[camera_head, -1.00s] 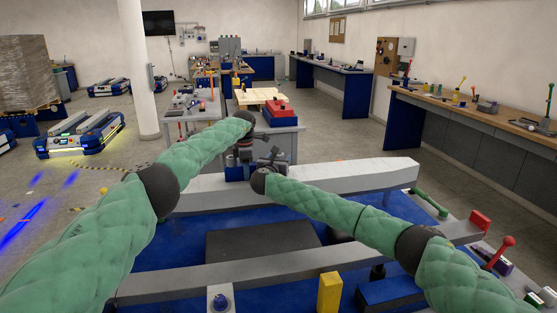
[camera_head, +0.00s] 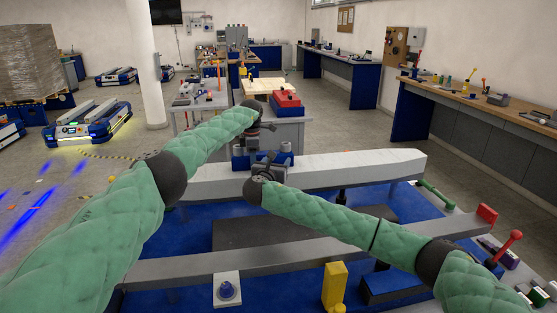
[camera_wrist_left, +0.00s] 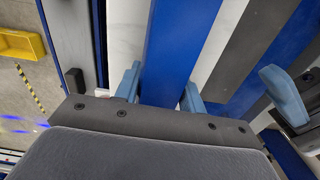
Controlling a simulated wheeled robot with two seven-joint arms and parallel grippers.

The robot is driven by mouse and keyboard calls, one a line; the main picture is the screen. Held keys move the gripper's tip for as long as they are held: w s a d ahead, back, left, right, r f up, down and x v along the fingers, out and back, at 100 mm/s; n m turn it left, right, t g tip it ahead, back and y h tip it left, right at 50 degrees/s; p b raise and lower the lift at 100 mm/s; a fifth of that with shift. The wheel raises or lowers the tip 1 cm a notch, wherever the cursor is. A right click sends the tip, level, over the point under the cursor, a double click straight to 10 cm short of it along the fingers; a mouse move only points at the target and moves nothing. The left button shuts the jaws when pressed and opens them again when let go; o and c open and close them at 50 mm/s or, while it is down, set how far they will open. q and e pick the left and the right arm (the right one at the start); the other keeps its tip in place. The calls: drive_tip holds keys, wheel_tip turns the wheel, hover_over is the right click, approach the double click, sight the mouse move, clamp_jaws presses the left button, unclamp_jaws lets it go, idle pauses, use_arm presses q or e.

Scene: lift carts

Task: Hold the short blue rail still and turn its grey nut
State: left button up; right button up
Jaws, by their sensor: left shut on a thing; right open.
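The short blue rail (camera_head: 241,163) sits on the light grey beam of the cart, partly hidden behind my grippers. A small grey cylinder that looks like the grey nut (camera_head: 286,147) stands at its right end. In the left wrist view the blue rail (camera_wrist_left: 172,50) runs between the two pale blue fingers of my left gripper (camera_wrist_left: 161,92), shut on it. My left gripper (camera_head: 250,138) comes down from behind the rail. My right gripper (camera_head: 268,163) is open at the rail's near side; its fingertips are small, and I cannot tell whether they touch the nut.
The light grey beam (camera_head: 350,166) crosses the blue cart deck, with a nearer grey beam (camera_head: 180,269) in front. A bench with a red box (camera_head: 287,103) is behind.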

idle(0.3)
use_arm(q)
drive_tip(key=o, duration=1.3)
drive_tip(key=shift+c, duration=0.2)
drive_tip(key=shift+r, duration=0.15)
